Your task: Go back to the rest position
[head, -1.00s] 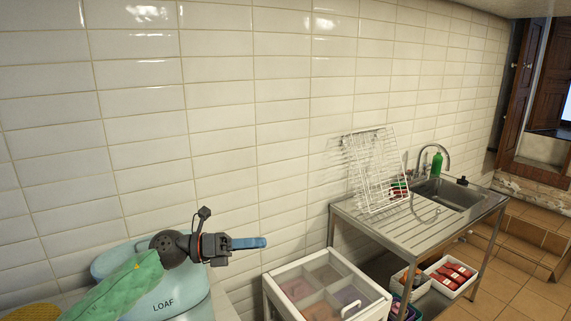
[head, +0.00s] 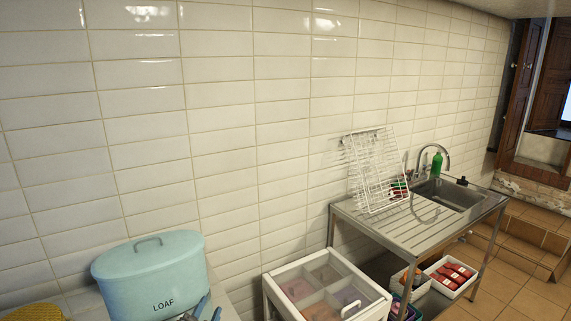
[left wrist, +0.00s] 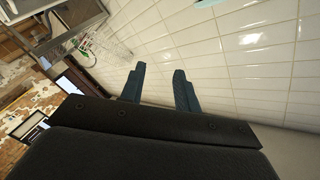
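My left gripper (head: 210,303) shows only at the bottom edge of the head view, as two blue fingertips in front of the LOAF bin's lower right part. In the left wrist view, its two dark blue fingers (left wrist: 159,70) stand apart with nothing between them, so it is open and empty. The rest of my left arm is out of the head view. My right gripper is in neither view.
A pale blue lidded bin marked LOAF (head: 150,280) stands on the counter at lower left. A white divided box with a clear lid (head: 270,290) is right of it. A steel sink unit (head: 385,230) carries a white dish rack (head: 375,170). A tiled wall runs behind.

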